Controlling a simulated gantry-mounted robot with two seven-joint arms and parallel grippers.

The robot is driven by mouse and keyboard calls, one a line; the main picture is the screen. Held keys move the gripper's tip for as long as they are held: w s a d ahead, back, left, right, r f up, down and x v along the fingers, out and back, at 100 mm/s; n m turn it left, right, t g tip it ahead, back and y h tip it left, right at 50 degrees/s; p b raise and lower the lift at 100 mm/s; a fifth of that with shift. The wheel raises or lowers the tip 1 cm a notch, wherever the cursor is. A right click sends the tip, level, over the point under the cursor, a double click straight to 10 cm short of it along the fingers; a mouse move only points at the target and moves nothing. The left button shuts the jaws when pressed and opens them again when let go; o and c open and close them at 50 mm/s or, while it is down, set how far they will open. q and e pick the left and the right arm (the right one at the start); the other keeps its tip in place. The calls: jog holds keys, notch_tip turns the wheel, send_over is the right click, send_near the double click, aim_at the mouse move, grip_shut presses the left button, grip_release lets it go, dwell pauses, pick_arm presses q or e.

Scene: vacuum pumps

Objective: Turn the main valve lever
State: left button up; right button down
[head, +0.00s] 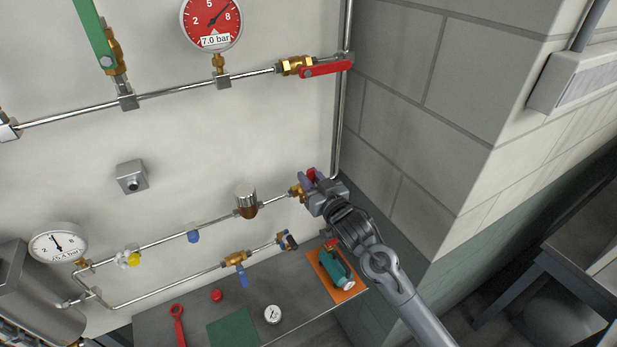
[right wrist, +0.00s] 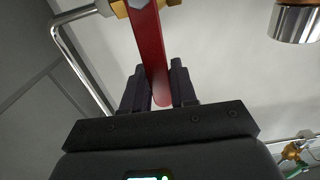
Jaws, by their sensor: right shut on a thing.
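A red valve lever (head: 312,173) is at the right end of the lower pipe, on a brass valve (head: 297,191), mostly hidden by my right gripper (head: 309,183). In the right wrist view the red lever (right wrist: 150,45) runs down from the brass fitting between the two dark fingers of my right gripper (right wrist: 159,84), which is shut on its free end. My left gripper is not in view.
Another red lever (head: 325,69) lies along the upper pipe, near a red gauge (head: 212,20) and a green lever (head: 93,30). A chrome-topped fitting (head: 246,199) is left of my gripper. Below, a bench holds an orange tray (head: 345,294) and a red wrench (head: 178,325).

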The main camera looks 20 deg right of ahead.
jog(key=c, duration=0.8)
grip_release()
jog(key=shift+a, duration=0.1)
jog(key=shift+c, duration=0.2)
jog(key=shift+s, duration=0.25)
jog(key=shift+s+d+p, duration=0.2)
jog(key=shift+s+p, duration=0.1)
jog(key=shift+p, duration=0.1)
jog(key=shift+s+d, duration=0.1)
jog(key=shift+s, duration=0.35)
jog(key=shift+p, duration=0.3)
